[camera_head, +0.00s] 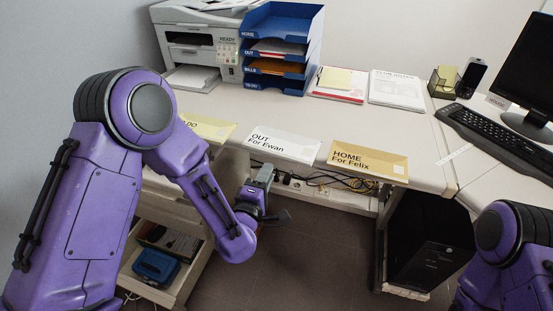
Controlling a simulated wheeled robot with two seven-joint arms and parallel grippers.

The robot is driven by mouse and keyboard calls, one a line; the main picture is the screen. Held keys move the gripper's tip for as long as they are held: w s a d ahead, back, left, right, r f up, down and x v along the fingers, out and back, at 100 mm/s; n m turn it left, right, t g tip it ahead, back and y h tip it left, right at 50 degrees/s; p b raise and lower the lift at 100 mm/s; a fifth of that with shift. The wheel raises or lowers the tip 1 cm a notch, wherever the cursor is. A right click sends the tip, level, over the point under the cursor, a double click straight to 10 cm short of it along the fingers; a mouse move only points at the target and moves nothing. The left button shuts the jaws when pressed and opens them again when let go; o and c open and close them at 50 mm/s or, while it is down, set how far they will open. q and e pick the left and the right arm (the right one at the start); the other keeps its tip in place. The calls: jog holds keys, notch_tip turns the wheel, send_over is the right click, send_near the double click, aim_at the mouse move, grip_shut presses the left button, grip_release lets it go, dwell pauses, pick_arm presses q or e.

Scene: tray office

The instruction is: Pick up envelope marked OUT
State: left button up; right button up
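The envelope marked "OUT For Ewan" (287,147) is white and lies at the front edge of the desk, between two other envelopes. My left gripper (277,196) is in front of the desk and below the OUT envelope, apart from it. Its two grey fingers look spread apart, with nothing between them. My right arm shows at the lower right, but its gripper is out of view.
A tan envelope marked "HOME For Felix" (367,160) lies to the right, and a yellowish one (207,129) lies to the left, partly hidden by my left arm. A blue letter tray (281,49) and a printer (201,42) stand behind. An open drawer (185,285) juts out below.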

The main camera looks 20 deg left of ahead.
aim_at(276, 155)
pick_arm(q)
jog(key=w, duration=0.8)
jog(key=shift+w+d, duration=0.1)
jog(key=shift+w, duration=0.05)
grip_shut()
notch_tip(276, 155, up, 3)
jog(key=shift+f+p, duration=0.1)
jog(key=shift+p, duration=1.1)
jog(key=shift+f, duration=0.15)
jog(key=s+r+p, duration=0.1)
jog(key=s+r, duration=0.1)
jog(key=s, duration=0.5)
jog(key=s+r+p, duration=0.1)
jog(key=s+r, duration=0.2)
jog(key=s, duration=0.4)
jog(key=shift+a, duration=0.25)
